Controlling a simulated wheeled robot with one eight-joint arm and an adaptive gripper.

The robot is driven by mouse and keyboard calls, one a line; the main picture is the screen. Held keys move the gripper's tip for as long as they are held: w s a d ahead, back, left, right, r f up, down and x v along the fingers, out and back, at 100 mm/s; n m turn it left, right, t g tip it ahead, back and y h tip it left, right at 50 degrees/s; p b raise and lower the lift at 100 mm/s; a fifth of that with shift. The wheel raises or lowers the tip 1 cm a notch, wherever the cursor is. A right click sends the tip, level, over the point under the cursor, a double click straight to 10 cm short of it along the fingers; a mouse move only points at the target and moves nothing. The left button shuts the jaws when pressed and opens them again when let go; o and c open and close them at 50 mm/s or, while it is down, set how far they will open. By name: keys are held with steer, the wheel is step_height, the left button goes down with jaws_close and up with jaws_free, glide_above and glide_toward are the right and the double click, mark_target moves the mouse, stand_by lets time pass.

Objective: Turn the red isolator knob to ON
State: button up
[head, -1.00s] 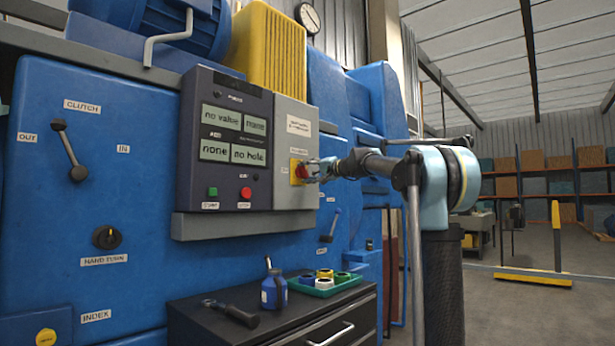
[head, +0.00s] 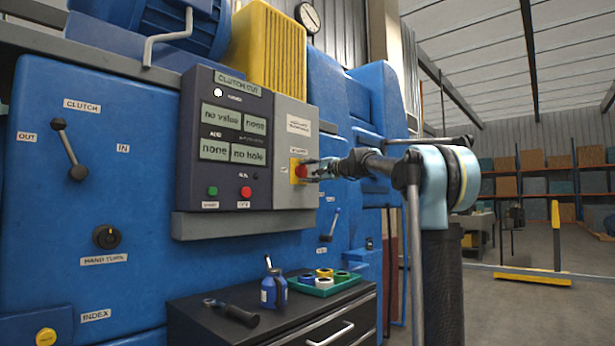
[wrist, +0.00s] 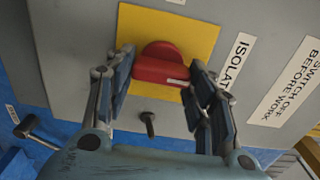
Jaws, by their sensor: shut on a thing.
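The red isolator knob (wrist: 160,66) sits on a yellow plate (wrist: 192,30) on the grey panel in the wrist view. In the head view the red knob (head: 301,171) is at the panel's right side, partly behind my gripper. My gripper (wrist: 158,73) is shut on the knob, with one finger at each end of its red bar; it also shows in the head view (head: 318,168). The top display on the dark console (head: 235,86) reads "CLUTCH CUT", and a white lamp (head: 218,93) below it is lit.
A clutch lever (head: 70,150) and a hand turn knob (head: 107,237) are on the blue machine at left. A black cabinet (head: 210,330) below carries a blue bottle (head: 273,290) and a green tray (head: 322,291).

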steer(key=shift+w+d+f, duration=0.1)
steer(key=o, duration=1.1)
steer(key=shift+c, duration=0.2)
steer(key=v, duration=1.2)
steer(key=shift+f, duration=0.1)
